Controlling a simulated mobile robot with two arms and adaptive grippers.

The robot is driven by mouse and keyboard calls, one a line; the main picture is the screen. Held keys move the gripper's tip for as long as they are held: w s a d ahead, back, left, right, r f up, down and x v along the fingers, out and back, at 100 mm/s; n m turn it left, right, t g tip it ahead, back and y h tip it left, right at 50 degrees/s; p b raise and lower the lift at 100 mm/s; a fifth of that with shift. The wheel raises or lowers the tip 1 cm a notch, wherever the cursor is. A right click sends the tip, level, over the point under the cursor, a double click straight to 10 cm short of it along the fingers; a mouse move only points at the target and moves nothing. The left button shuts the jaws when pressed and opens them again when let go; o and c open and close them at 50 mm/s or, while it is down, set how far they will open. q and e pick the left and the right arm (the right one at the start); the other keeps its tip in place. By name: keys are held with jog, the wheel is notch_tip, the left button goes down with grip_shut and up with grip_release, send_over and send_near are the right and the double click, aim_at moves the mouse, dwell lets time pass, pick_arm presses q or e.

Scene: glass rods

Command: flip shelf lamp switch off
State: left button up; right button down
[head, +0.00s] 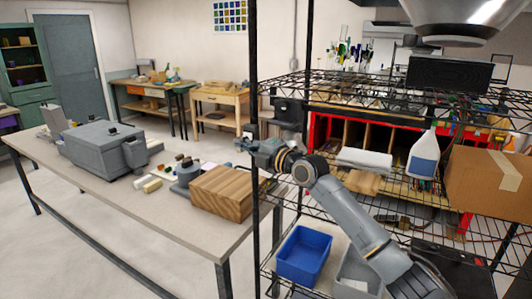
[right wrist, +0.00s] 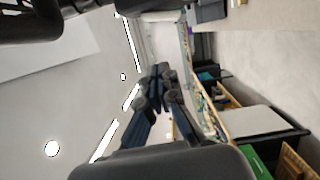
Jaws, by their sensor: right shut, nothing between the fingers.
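My right gripper (head: 244,143) is beside the front black post of the wire shelf (head: 340,207), with its fingertips pointing left. It is shut and empty; the closed fingers also show in the right wrist view (right wrist: 160,74). A small black box (head: 288,110) hangs at the shelf's left end, just above and behind the gripper in the picture. I cannot make out a switch lever on it, nor whether the gripper touches anything. A grey dome-shaped fixture (head: 470,14) hangs at the top right; I cannot tell if it is the lamp. My left gripper is not in view.
The shelf carries a spray bottle (head: 424,154), folded white cloths (head: 365,160), a cardboard box (head: 490,184) and a blue bin (head: 304,255). A long table (head: 110,205) at left bears a wooden block (head: 225,192) and a grey machine (head: 100,146).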

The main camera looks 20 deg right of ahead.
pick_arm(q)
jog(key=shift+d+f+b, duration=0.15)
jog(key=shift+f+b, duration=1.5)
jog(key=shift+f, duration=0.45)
pick_arm(e)
jog(key=v, duration=0.9)
jog(key=shift+d+r, duration=0.25)
